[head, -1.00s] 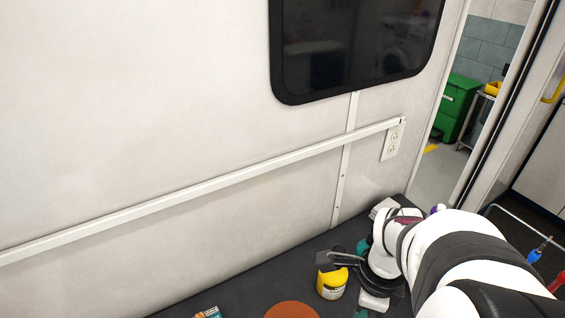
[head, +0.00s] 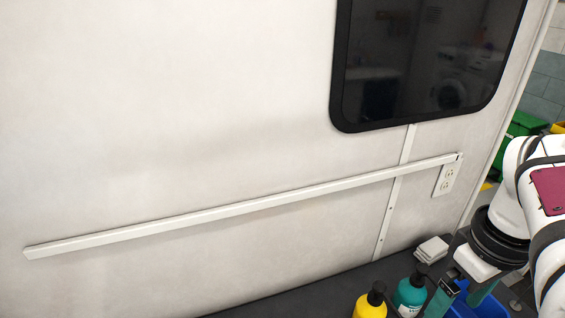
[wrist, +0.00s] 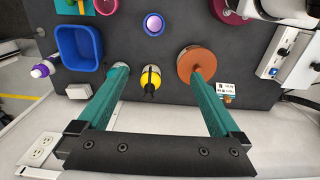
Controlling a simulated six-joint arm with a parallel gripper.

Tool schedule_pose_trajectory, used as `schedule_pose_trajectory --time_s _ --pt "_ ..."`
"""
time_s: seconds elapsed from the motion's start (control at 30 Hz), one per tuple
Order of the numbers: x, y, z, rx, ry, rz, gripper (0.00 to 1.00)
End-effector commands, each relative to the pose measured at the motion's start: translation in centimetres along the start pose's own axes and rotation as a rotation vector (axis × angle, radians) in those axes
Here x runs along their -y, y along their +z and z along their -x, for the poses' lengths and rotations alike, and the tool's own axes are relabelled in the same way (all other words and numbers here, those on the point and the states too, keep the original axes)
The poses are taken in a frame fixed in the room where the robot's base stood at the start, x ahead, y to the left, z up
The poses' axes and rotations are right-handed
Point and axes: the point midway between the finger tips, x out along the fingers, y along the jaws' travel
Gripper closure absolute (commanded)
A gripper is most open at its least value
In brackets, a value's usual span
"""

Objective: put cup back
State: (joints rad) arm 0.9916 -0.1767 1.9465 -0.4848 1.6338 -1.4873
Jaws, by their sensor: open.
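A yellow pump bottle (wrist: 150,80) shows between the fingers. The right fingertip overlaps a round terracotta disc (wrist: 190,58) in the picture; contact cannot be told. In the head view my gripper (head: 461,298) is at the lower right.
A blue bin (wrist: 80,52) and a purple-capped white bottle (wrist: 43,69) are at left in the wrist view. A magenta bowl (wrist: 231,10) is at upper right. In the head view, a teal pump bottle (head: 409,294) and white stack (head: 432,249) stand near the wall rail (head: 245,206).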

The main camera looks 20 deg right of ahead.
Motion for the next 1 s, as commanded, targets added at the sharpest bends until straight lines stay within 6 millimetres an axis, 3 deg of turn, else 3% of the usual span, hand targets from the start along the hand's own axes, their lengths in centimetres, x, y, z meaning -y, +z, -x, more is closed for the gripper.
schedule_pose_trajectory --time_s 0.1,0.17,0.53,0.7,1.0 --pt "-2.1 2.7 2.4 0.007 -0.001 -0.013 0.00" --pt "-2.2 3.1 2.2 0.009 -0.004 -0.009 0.00" --pt "-2.1 3.1 -6.2 0.009 -0.006 -0.004 0.00" --pt "-2.1 3.0 -7.3 0.007 -0.003 -0.005 0.00" --pt "-2.2 3.0 -7.2 0.007 -0.002 -0.005 0.00"
